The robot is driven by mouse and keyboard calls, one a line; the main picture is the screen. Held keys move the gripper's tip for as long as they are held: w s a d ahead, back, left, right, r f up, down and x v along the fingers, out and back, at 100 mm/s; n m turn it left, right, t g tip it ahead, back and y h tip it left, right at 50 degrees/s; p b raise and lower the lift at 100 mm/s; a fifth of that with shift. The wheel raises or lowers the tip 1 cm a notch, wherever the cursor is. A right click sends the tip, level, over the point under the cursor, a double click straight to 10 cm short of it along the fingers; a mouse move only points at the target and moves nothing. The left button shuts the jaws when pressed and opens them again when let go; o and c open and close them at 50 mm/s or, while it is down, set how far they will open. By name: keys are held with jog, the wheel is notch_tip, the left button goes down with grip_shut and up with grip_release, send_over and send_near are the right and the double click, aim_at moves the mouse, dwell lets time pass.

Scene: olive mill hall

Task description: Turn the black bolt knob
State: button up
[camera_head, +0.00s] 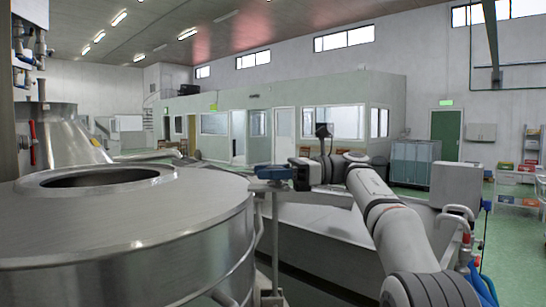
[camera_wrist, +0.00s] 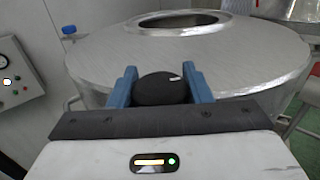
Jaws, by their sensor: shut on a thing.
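The black bolt knob (camera_wrist: 160,90) is round with a small white mark near its upper right edge. It sits between the two blue fingers of my gripper (camera_wrist: 161,88) in the wrist view, and the fingers are shut on it. Behind the knob lies the wide steel lid of a round tank (camera_wrist: 225,65). In the head view my gripper (camera_head: 268,172) reaches left toward the rim of the tank (camera_head: 90,225), and the knob cannot be made out there.
The tank has a round dark opening (camera_head: 95,178) on top. A steel cone (camera_head: 75,135) stands behind it. A long steel trough (camera_head: 320,232) lies beneath my arm. A control panel with a gauge (camera_wrist: 15,75) is at the left in the wrist view.

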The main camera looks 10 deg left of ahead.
aim_at(268, 167)
jog(key=shift+s+f+n+g+h+p, duration=0.15)
jog(key=shift+n+g+h+p, duration=0.65)
jog(key=shift+n+g+p, duration=0.5)
jog(key=shift+f+g, duration=0.1)
jog(key=shift+g, duration=0.4)
jog(key=o, duration=1)
jog(key=shift+s, duration=0.2)
jog(key=shift+r, duration=0.2)
jog(key=shift+r+p, duration=0.3)
jog(key=shift+p, duration=0.05)
notch_tip(268, 167, up, 9)
jog(key=p, duration=0.6)
jog(key=shift+w+r, duration=0.1)
jog(key=shift+r, duration=0.05)
